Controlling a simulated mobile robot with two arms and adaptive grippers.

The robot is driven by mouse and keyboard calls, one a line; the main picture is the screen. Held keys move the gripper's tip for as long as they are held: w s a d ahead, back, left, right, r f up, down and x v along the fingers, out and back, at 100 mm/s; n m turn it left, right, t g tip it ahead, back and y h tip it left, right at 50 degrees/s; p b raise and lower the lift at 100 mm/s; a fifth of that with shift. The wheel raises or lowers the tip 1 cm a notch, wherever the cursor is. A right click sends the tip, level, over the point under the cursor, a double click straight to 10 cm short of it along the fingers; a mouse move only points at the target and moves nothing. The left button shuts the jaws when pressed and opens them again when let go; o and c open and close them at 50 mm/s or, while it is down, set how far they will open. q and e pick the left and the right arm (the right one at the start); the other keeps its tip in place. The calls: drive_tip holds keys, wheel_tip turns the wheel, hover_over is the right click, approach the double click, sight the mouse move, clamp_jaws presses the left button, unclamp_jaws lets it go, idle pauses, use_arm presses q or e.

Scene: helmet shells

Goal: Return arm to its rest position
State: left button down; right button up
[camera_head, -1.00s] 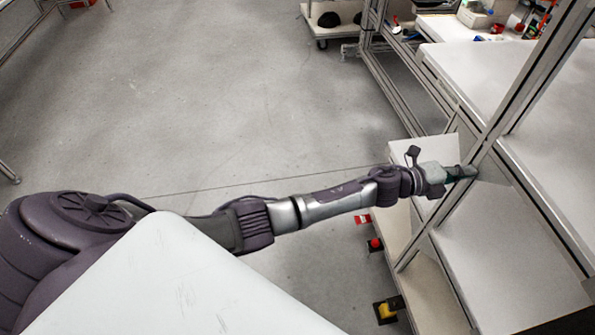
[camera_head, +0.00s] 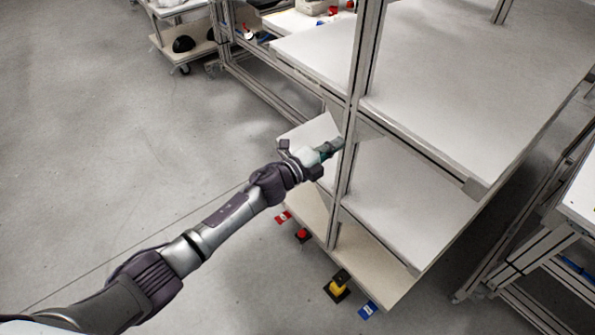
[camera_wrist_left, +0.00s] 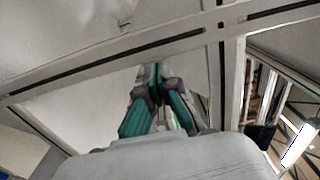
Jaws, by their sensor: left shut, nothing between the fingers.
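My left arm reaches in from the lower left of the head view, stretched toward a metal-framed rack. My left gripper (camera_head: 333,148) is at the rack's upright post, beside the shelf opening. In the left wrist view the left gripper (camera_wrist_left: 157,88) has its green-sided fingers together and holds nothing. A rack beam (camera_wrist_left: 120,52) crosses just beyond the fingertips in that view; I cannot tell whether they touch it. My right gripper is in neither view.
The rack has a wide white top shelf (camera_head: 455,75) and a lower white shelf (camera_head: 395,205). A yellow and black item (camera_head: 338,287) and red items stand by the rack's base. A cart (camera_head: 190,45) with dark helmet shells is at the top left. The floor (camera_head: 110,150) left of the arm is clear.

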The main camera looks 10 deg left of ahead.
use_arm(q)
drive_tip(key=v, duration=1)
drive_tip(key=s+a+f+n+y, duration=0.1)
drive_tip(key=a+f+n+y, duration=0.3)
drive_tip(key=f, duration=0.6)
drive_tip(key=s+a+f+n+y, duration=0.25)
drive_tip(key=a+f+n, duration=0.35)
drive_tip(key=f, duration=0.4)
drive_tip(key=s+a+f+n+g+y, duration=0.25)
drive_tip(key=s+f, duration=0.25)
drive_tip(key=f, duration=0.3)
drive_tip(key=s+a+f+n+g+y, duration=0.1)
drive_tip(key=s+a+f+n, duration=0.2)
drive_tip(key=s+f, duration=0.3)
drive_tip(key=s+a+f+n+g+y, duration=0.1)
drive_tip(key=s+f, duration=0.5)
drive_tip(key=s, duration=0.6)
drive_tip(key=s+a+f+n+g+y, duration=0.1)
drive_tip(key=s+f+n+g, duration=0.3)
drive_tip(key=s, duration=0.8)
drive_tip(key=s+a+f+n+g, duration=0.2)
drive_tip(key=s+f, duration=0.5)
drive_tip(key=s, duration=0.6)
drive_tip(key=shift+f+n+g+y, duration=0.4)
drive_tip(key=shift+n+g, duration=0.25)
drive_tip(key=shift+n, duration=0.4)
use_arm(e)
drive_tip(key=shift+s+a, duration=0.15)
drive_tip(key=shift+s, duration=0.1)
